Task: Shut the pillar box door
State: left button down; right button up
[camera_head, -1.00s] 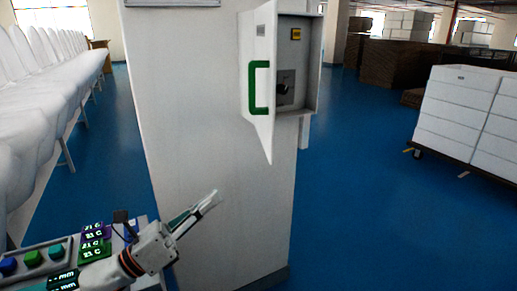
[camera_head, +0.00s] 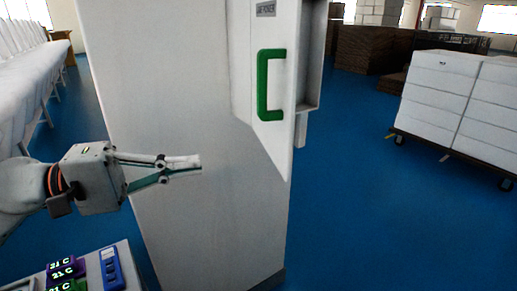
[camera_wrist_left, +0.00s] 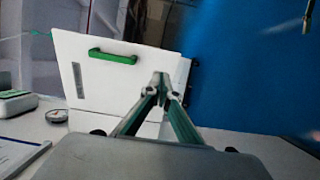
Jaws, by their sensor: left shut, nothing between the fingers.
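The pillar box door (camera_head: 258,108) is a white panel with a green handle (camera_head: 270,85). It stands open, jutting out from the right side of the white pillar (camera_head: 160,120). A strip of the grey box (camera_head: 312,60) shows behind the door; most of its inside is hidden. My left gripper (camera_head: 198,163) is shut and empty, left of the door and lower than the handle, in front of the pillar. In the left wrist view the door (camera_wrist_left: 140,78) and its green handle (camera_wrist_left: 112,56) lie beyond the shut fingertips. I cannot tell any contact. My right gripper is not in view.
A panel with coloured displays and a blue device (camera_head: 111,268) is at the lower left. White covered seats (camera_head: 25,85) line the far left. A cart of white boxes (camera_head: 455,105) stands at right. The blue floor between pillar and cart is clear.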

pick_arm(q)
jog(key=p, duration=0.2)
send_near(284, 153)
jog(key=p+x, duration=0.3)
jog(key=x, duration=0.2)
jog(key=shift+d+r, duration=0.2)
jog(key=shift+d, duration=0.25)
jog(key=shift+w+d+f, duration=0.15)
jog(key=shift+d, duration=0.35)
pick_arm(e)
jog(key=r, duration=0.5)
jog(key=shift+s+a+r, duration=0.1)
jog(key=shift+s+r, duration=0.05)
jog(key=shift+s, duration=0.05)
